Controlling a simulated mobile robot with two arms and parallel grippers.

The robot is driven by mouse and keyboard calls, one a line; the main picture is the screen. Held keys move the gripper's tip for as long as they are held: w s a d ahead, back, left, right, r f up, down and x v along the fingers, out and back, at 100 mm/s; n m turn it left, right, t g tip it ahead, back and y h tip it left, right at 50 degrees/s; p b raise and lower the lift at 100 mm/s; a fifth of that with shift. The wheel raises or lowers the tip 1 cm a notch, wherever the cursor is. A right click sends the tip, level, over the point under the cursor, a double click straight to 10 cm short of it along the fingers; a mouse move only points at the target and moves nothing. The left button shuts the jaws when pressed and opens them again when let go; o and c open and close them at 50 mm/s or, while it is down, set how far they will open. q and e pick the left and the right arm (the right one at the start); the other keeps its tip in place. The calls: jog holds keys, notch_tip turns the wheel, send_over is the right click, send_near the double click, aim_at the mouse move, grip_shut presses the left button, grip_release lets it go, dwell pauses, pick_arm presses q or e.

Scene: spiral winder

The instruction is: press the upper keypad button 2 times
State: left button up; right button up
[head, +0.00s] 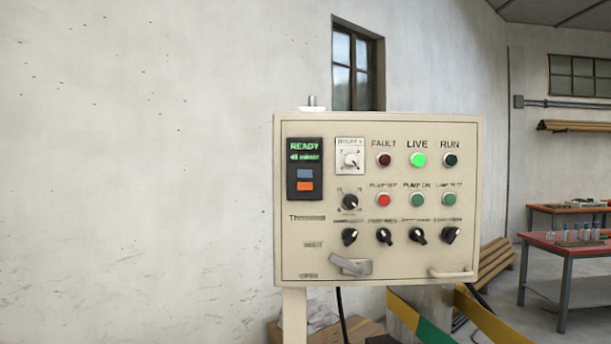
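A beige control panel (296,258) stands on a post in the middle of the head view. At its upper left is a black keypad unit (291,186) with a green display that reads READY above a second, smaller line. Below the display are two buttons, one above the other. The upper keypad button (305,174) is blue. The lower keypad button (305,186) is orange. Neither of my grippers shows in the head view, and nothing covers the keypad.
The panel also has a lit green LIVE lamp (418,160), a red button (384,200), green buttons, several black knobs and a grey lever handle (351,265). A red-topped table (566,246) stands at the right. The space left of the panel is clear to the wall.

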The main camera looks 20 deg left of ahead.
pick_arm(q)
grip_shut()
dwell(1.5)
